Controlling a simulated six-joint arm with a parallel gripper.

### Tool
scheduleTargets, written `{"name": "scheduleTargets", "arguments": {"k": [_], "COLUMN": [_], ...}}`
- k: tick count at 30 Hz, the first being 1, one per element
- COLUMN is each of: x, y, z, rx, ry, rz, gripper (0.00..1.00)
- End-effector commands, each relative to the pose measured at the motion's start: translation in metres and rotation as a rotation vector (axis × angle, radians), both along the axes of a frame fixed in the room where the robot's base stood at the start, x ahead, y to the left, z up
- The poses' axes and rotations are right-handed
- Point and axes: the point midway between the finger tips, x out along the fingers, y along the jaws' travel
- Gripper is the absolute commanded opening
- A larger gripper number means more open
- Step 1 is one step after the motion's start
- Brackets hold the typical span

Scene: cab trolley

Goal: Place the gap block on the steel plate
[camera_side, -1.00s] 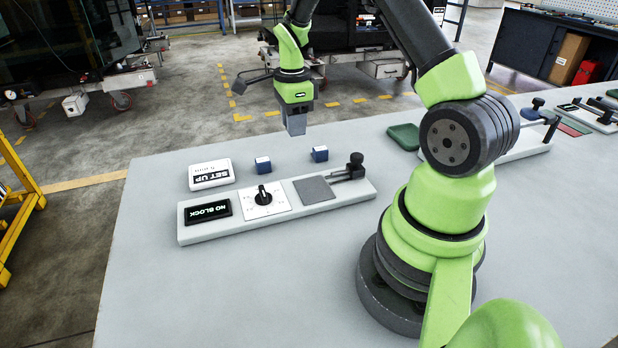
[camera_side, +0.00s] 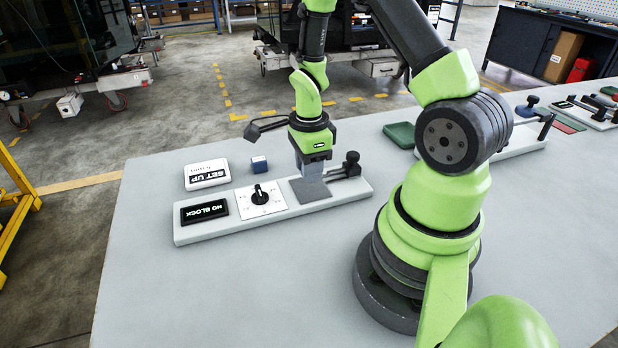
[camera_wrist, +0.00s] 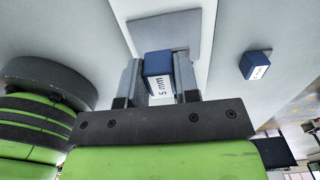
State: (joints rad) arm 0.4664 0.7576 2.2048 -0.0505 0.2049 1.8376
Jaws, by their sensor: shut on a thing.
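The blue gap block (camera_wrist: 157,66), with a white face marked "5 mm", sits between the two fingers of my gripper (camera_wrist: 156,80) in the wrist view. My gripper (camera_side: 313,178) is shut on it and points down over the steel plate (camera_side: 298,196) in the side view, where the fingers hide the block. The grey plate also shows beyond the fingertips in the wrist view (camera_wrist: 160,30). I cannot tell whether the block touches the plate.
A second blue block (camera_side: 259,163) stands on the table behind the board. The board carries a display (camera_side: 204,211) reading "NO BLOCK", a dial (camera_side: 260,195) and a dark clamp (camera_side: 347,166) beside the plate. A white "SET UP" box (camera_side: 207,174) lies behind it.

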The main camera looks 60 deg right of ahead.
Motion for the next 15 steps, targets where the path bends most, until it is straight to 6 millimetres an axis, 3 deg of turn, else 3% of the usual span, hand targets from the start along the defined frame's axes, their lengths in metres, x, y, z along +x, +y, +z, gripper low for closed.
{"name": "scheduleTargets", "arguments": {"k": [6,15], "x": [-0.001,0.000], "y": [0.000,0.000], "z": [-0.028,-0.031], "rx": [0.002,0.000], "ry": [0.004,0.000], "rz": [-0.001,0.000], "gripper": [0.04,0.04]}}
